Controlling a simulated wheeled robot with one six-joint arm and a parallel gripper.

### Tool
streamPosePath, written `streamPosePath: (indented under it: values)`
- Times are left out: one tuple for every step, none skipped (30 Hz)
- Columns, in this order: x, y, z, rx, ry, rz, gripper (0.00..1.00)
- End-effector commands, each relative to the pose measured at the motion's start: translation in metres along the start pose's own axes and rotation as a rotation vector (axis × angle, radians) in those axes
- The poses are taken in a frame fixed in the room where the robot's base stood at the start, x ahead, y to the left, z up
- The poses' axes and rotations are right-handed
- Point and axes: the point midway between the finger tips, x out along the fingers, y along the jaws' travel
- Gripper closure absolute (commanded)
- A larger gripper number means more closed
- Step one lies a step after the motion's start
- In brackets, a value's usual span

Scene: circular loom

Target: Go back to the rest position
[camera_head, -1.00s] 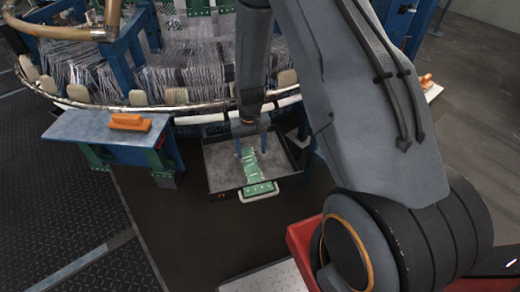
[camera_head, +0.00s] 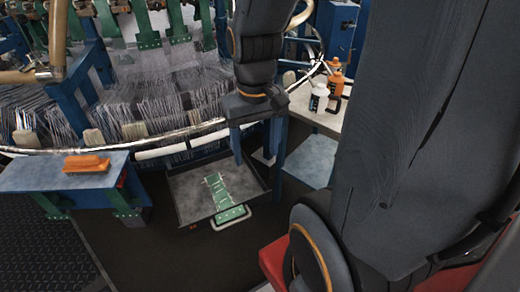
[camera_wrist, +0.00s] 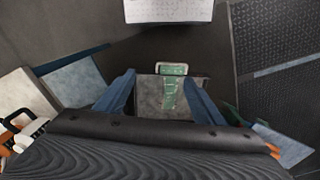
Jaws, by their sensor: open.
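My gripper (camera_head: 257,158) shows in the head view above the right part of a dark tray (camera_head: 180,205). Its two blue fingers are spread apart with nothing between them. In the wrist view my gripper (camera_wrist: 165,95) is also open, with the tray's grey floor (camera_wrist: 148,92) beyond the fingers. A green ladder-like piece (camera_head: 220,192) lies in the tray, reaching toward the metal handle (camera_head: 233,222) at its front. The green piece also shows in the wrist view (camera_wrist: 169,95). My arm covers much of the right side of the head view.
The circular loom (camera_head: 170,95) with its curved metal rim stands behind the tray. A blue side table (camera_head: 40,175) at left bears an orange block-like tool (camera_head: 87,164). At right a pale table (camera_head: 312,112) holds bottles (camera_head: 318,98). Dark floor (camera_head: 165,260) in front is clear.

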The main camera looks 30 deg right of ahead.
Motion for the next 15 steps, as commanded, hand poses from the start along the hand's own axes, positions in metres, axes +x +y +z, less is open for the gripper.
streamPosePath:
  values:
    - [-0.0032, 0.0019, 0.0069, 0.002, 0.001, 0.000, 0.38]
    - [-0.0046, 0.0027, 0.0096, 0.003, 0.001, 0.000, 0.38]
    - [-0.0057, 0.0033, 0.0125, 0.004, 0.001, 0.000, 0.38]
    - [-0.0061, 0.0035, 0.0142, 0.004, 0.000, 0.000, 0.38]
    - [-0.0063, 0.0037, 0.0153, 0.004, 0.000, 0.000, 0.38]
    - [-0.0065, 0.0038, 0.0162, 0.004, 0.000, 0.000, 0.38]
    - [-0.0066, 0.0038, 0.0164, 0.004, -0.001, 0.000, 0.38]
    - [-0.0066, 0.0038, 0.0164, 0.004, -0.001, 0.000, 0.38]
    - [-0.0065, 0.0037, 0.0162, 0.004, -0.001, 0.000, 0.38]
    - [-0.0065, 0.0037, 0.0162, 0.004, -0.001, 0.000, 0.38]
    - [-0.0065, 0.0037, 0.0161, 0.004, -0.001, 0.000, 0.38]
    - [-0.0065, 0.0037, 0.0160, 0.004, -0.001, 0.000, 0.38]
    - [-0.0067, 0.0035, 0.0160, 0.004, -0.001, 0.000, 0.38]
    - [-0.0074, 0.0028, 0.0161, 0.001, -0.001, 0.000, 0.38]
    - [-0.0094, 0.0006, 0.0167, -0.006, -0.001, 0.000, 0.38]
